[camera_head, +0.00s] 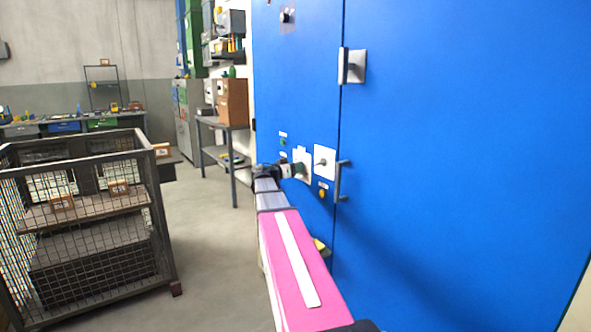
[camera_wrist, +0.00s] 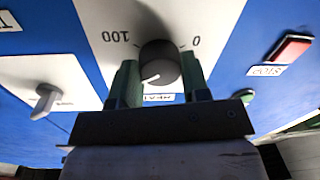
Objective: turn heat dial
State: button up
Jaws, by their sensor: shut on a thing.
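The heat dial (camera_wrist: 158,58) is a dark round knob on a white plate marked 100 on the left and 0 on the right in the wrist view. The pale mark on its face points to the lower left. An upside-down label sits below it, partly hidden by my gripper. My gripper (camera_wrist: 160,84) has one green finger on each side of the knob and is shut on it. In the head view my gripper (camera_head: 298,170) reaches the white dial plate (camera_head: 302,155) on the blue cabinet and hides the knob.
A toggle switch (camera_wrist: 46,98) on a white plate is left of the dial in the wrist view. A red button (camera_wrist: 292,47) labelled STOP is on the right. A door handle (camera_head: 341,180) projects nearby. A wire cage cart (camera_head: 160,220) stands left, with clear floor between.

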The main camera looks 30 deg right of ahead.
jog(key=m, duration=1.3)
jog(key=shift+f+g+h, duration=0.15)
jog(key=shift+g+h, duration=0.15)
jog(key=shift+h, duration=0.1)
jog(key=o, duration=0.9)
jog(key=shift+a, duration=0.1)
jog(key=a, duration=0.3)
jog(key=s+a, duration=0.1)
jog(key=a, duration=0.3)
jog(key=s+a, duration=0.1)
jog(key=a, duration=0.2)
jog(key=shift+a+f, duration=0.3)
jog(key=shift+w, duration=0.1)
